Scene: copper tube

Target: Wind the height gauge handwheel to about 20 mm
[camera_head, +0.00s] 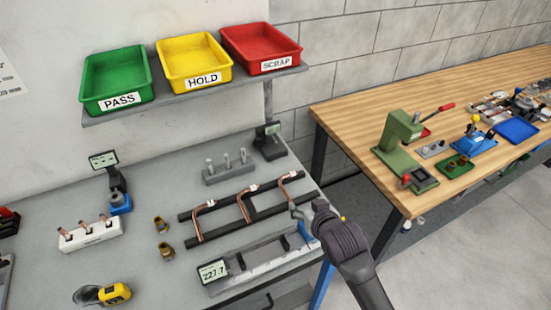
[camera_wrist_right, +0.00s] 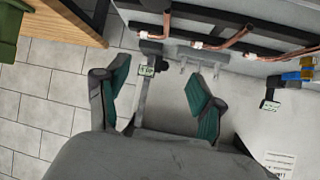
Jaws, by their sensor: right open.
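Two small upright instruments with displays stand on the grey bench, and I cannot tell for sure which is the height gauge. One is dark (camera_head: 270,141) at the back right. The other has a blue base (camera_head: 120,203) and a tilted display on the left. Their readings are too small to read, and no handwheel shows clearly. My right gripper (camera_head: 300,211) is above the right end of the copper tube rack, apart from both instruments. In the right wrist view its green-padded fingers (camera_wrist_right: 158,98) are spread, with nothing held. My left gripper is not in view.
A rack of bent copper tubes (camera_head: 246,207) lies near my right gripper. A long gauge reading 227.7 (camera_head: 213,271) is in front. A grey block with pins (camera_head: 228,172) stands behind. The shelf with green, yellow and red trays (camera_head: 204,64) overhangs the back.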

